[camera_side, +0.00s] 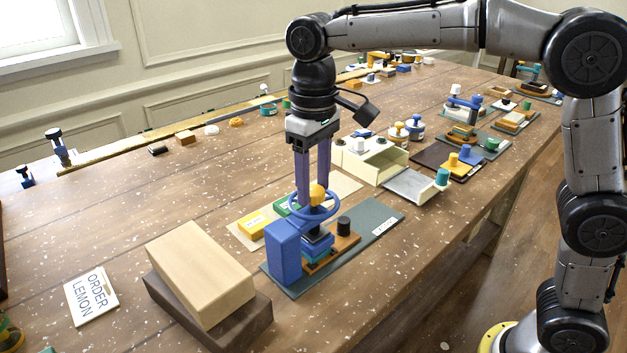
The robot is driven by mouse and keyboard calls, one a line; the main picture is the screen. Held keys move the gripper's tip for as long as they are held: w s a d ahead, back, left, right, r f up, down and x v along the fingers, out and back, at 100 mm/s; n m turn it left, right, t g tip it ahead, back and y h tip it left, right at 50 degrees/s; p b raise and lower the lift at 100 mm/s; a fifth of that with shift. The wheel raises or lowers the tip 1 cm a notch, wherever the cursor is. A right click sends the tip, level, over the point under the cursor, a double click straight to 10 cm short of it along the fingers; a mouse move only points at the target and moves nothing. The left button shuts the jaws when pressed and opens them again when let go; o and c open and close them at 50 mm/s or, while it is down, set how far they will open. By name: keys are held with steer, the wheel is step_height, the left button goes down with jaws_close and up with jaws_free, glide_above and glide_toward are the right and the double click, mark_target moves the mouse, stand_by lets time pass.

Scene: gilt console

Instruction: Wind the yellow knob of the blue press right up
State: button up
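The blue press (285,252) stands on a dark green board near the middle of the table. A blue ring wheel (331,211) sits on top of it, with the yellow knob (318,194) at the wheel. My gripper (313,197) points straight down over the press. Its two purple fingers are parted and reach down to the knob, one at its left and one partly behind it. I cannot tell whether they touch or squeeze it. Below the wheel are a dark blue block and a teal piece (316,250) on a brown base.
A pale wooden block (200,272) on a dark base is at the front left, beside an "ORDER LEMON" card (91,296). Yellow (254,224) and green blocks lie behind. A cream box (371,161) stands farther back.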

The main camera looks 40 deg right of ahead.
mark_target(313, 189)
jaws_close()
steer(key=shift+n, duration=3.2)
steer(key=shift+f, duration=0.1)
steer(key=o, duration=0.5)
jaws_free()
step_height(313, 189, up, 14)
